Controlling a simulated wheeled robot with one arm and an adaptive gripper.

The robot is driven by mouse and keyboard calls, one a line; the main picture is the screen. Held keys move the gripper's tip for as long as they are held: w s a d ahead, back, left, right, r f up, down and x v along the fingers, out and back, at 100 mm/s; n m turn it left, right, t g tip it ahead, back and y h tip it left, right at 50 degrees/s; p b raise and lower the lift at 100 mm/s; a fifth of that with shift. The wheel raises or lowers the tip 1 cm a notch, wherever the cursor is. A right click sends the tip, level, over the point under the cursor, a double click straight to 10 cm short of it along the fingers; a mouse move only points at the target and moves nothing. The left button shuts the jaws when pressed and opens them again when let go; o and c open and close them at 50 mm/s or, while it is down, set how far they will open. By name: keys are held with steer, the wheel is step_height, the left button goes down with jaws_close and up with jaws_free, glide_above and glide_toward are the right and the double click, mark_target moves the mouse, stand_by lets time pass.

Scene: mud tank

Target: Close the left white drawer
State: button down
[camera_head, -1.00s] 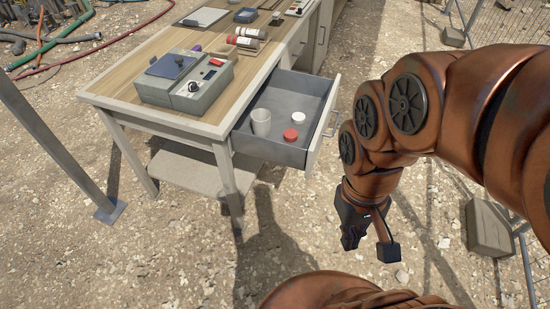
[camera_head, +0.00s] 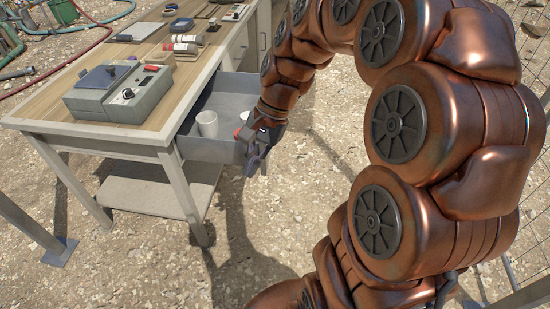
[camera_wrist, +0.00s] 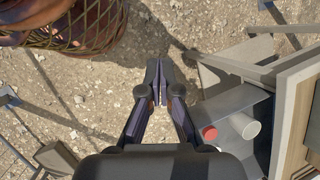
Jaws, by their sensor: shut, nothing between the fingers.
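The left white drawer (camera_head: 203,150) is pulled open from the right side of the bench, showing its grey inside. It holds a white cup (camera_head: 207,124), a red-lidded item (camera_wrist: 209,133) and a white item that is partly hidden. The drawer's grey body also shows at the right in the wrist view (camera_wrist: 236,101). My gripper (camera_head: 254,163) is shut and empty, pointing down at the drawer's outer end. It covers most of the front panel and handle in the head view. Whether it touches the drawer cannot be told. The fingers show mid-frame in the wrist view (camera_wrist: 160,72).
A bench leg (camera_head: 180,190) stands below the drawer. Gravel ground (camera_head: 275,210) is open right of the drawer. A wire fence stands at the far right.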

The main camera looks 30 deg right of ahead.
steer(key=w+d+f+m+t+y+b, duration=0.1)
steer(key=w+d+f+m+t+b, duration=0.25)
steer(key=d, duration=0.55)
steer(key=w+d+f+m+t+b, duration=0.1)
steer(key=w+d+f+m+b, duration=0.25)
steer(key=d+f+m, duration=0.45)
steer(key=w+d+f+m+t+y+b, duration=0.1)
steer(key=w+d+f+m+t+b, duration=0.25)
steer(key=d, duration=0.55)
steer(key=w+a+f+g, duration=0.1)
steer(key=w+a+f, duration=0.5)
steer(key=w+a, duration=0.2)
steer(key=shift+w+g, duration=0.3)
steer(key=shift+g, duration=0.1)
